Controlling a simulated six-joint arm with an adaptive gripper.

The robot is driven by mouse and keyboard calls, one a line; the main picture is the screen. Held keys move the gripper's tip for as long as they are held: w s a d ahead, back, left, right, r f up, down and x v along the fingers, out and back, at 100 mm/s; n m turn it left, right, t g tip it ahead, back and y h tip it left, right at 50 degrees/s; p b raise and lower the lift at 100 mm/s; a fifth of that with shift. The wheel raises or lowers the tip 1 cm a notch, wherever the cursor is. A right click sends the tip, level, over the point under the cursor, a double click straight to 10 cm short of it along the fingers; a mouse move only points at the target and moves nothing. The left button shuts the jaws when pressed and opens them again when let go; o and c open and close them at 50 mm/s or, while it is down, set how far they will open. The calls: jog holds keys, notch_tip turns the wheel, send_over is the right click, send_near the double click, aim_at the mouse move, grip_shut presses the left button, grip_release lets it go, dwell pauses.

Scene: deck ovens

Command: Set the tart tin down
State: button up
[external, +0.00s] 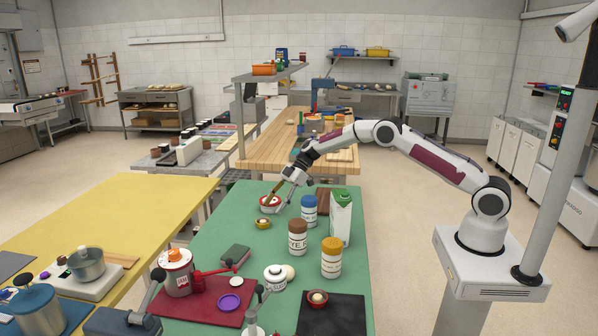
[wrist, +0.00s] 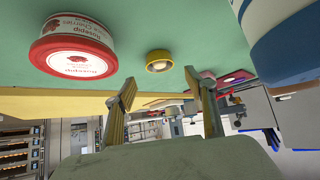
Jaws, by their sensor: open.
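A small yellow tin with a pale round filling, which looks like a tart tin (external: 263,224), stands on the green tabletop (external: 225,225). In the wrist view this yellow tin (wrist: 159,62) shows beyond my fingertips, apart from them. My gripper (external: 278,199) is low over the far part of the green table, beside a red-and-white labelled tin (external: 267,206). In the wrist view my gripper (wrist: 160,84) has its fingers spread, with nothing between them. A similar small red tin with a pale filling (external: 317,297) is on the dark board at the front.
A blue-lidded jar (external: 309,212), a green-and-white carton (external: 341,220) and brown and orange-lidded jars (external: 331,262) stand right of my gripper. The red-and-white tin (wrist: 75,48) is close in the wrist view. Green table left of the yellow tin is clear.

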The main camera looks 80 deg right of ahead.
jog(key=shift+v, duration=2.75)
